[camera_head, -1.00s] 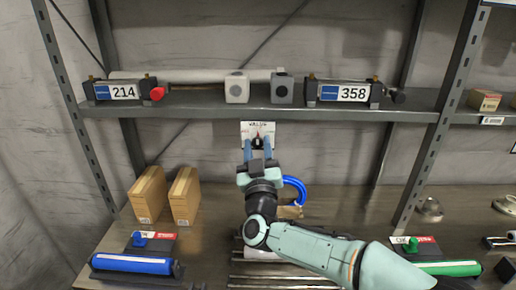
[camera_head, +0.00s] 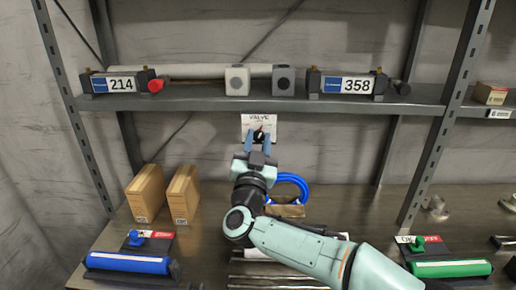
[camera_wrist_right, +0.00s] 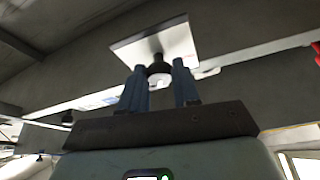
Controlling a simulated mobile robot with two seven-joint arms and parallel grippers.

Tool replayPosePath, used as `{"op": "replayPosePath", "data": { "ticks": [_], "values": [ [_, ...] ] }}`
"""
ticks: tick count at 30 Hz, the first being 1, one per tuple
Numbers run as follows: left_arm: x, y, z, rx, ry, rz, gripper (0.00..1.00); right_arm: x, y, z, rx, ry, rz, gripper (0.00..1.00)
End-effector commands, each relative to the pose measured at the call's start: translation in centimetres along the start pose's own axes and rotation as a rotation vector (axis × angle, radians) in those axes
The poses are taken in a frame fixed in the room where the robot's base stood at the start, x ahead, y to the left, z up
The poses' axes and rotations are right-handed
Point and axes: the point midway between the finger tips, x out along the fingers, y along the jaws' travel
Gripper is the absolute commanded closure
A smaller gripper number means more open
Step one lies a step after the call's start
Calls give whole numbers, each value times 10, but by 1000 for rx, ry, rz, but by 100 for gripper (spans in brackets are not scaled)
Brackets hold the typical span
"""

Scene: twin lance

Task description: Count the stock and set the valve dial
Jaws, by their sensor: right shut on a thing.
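The valve plate (camera_head: 249,121) is a white card marked VALVE under the upper shelf, with a dark round dial knob (camera_head: 259,136) and a small orange mark above it. My right gripper (camera_head: 259,143) has its blue fingers shut on the dial knob. In the right wrist view the knob (camera_wrist_right: 158,68) sits between the fingertips (camera_wrist_right: 160,82), with the plate (camera_wrist_right: 165,40) behind it. On the upper shelf stand a counter reading 214 (camera_head: 120,83) and a counter reading 358 (camera_head: 347,84). My left gripper is not in view.
Below are two cardboard boxes (camera_head: 146,192) (camera_head: 183,194), a blue ring (camera_head: 292,180), a blue roller (camera_head: 128,263) and a green roller (camera_head: 450,268). The shelf edge (camera_head: 190,103) is just above my gripper.

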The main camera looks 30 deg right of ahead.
Motion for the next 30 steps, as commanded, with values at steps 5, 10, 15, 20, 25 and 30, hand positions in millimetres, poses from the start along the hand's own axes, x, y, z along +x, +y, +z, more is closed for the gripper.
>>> {"op": "replayPosePath", "data": {
  "ticks": [5, 10, 15, 20, 25, 30],
  "values": [
    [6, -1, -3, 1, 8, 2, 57, -1, -2, 2, 156, -2, 63, 99],
    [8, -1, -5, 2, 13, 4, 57, 0, -3, 1, 294, -2, 120, 99],
    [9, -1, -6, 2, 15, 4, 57, 0, -4, 0, 407, -3, 168, 99],
    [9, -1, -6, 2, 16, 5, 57, 0, -4, 0, 487, -2, 202, 99],
    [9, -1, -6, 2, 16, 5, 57, 0, -4, 0, 539, -2, 224, 99],
    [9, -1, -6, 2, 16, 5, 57, 0, -4, 0, 564, -3, 234, 99]
  ]
}}
